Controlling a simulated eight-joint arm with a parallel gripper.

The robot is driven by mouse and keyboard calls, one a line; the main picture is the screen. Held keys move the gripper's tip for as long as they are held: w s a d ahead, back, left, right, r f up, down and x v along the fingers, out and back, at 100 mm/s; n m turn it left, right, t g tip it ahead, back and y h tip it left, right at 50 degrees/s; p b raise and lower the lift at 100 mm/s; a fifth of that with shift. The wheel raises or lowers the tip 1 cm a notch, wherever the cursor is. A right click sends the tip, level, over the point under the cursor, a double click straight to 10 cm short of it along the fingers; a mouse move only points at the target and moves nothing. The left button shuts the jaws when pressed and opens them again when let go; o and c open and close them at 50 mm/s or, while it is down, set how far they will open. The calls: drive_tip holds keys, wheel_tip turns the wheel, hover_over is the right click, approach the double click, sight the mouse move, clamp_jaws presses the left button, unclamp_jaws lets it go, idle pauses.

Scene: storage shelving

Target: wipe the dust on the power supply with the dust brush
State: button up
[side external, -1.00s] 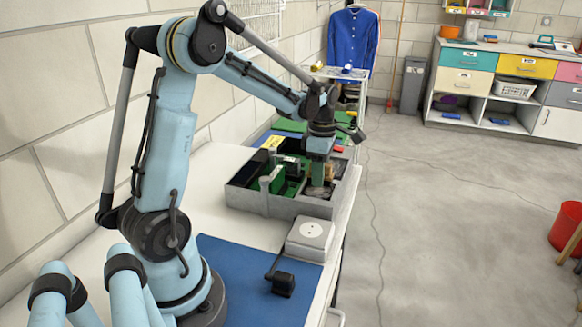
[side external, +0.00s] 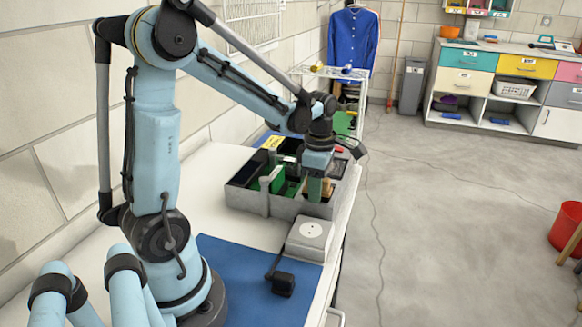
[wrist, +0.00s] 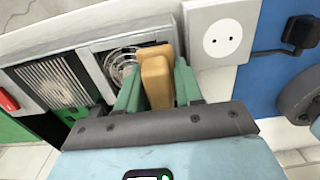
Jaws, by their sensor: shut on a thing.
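My gripper (side external: 318,188) points down over the front right part of the open grey computer case (side external: 240,200). In the wrist view its green fingers (wrist: 156,80) are shut on the tan handle of the dust brush (wrist: 156,72). The bristles are hidden. The power supply (wrist: 108,52), a metal box with a round wire fan grille, lies in the case beside and behind the brush. I cannot tell whether the brush touches it. Dust on it is not clearly visible.
A white socket box (side external: 310,234) stands just in front of the case. A black plug (side external: 283,283) lies on the blue mat (side external: 235,275). In the wrist view a finned heatsink (wrist: 52,82) is left of the power supply. The white table is clear left of the case.

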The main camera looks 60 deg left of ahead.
drive_tip(key=w+a, duration=0.4)
drive_tip(key=shift+w+a+r, duration=0.1)
drive_tip(key=shift+w+a, duration=0.2)
drive_tip(key=shift+a, duration=0.05)
drive_tip(key=shift+w+a, duration=0.25)
wheel_tip(320, 180, up, 8)
idle(0.4)
drive_tip(key=shift+d, duration=0.1)
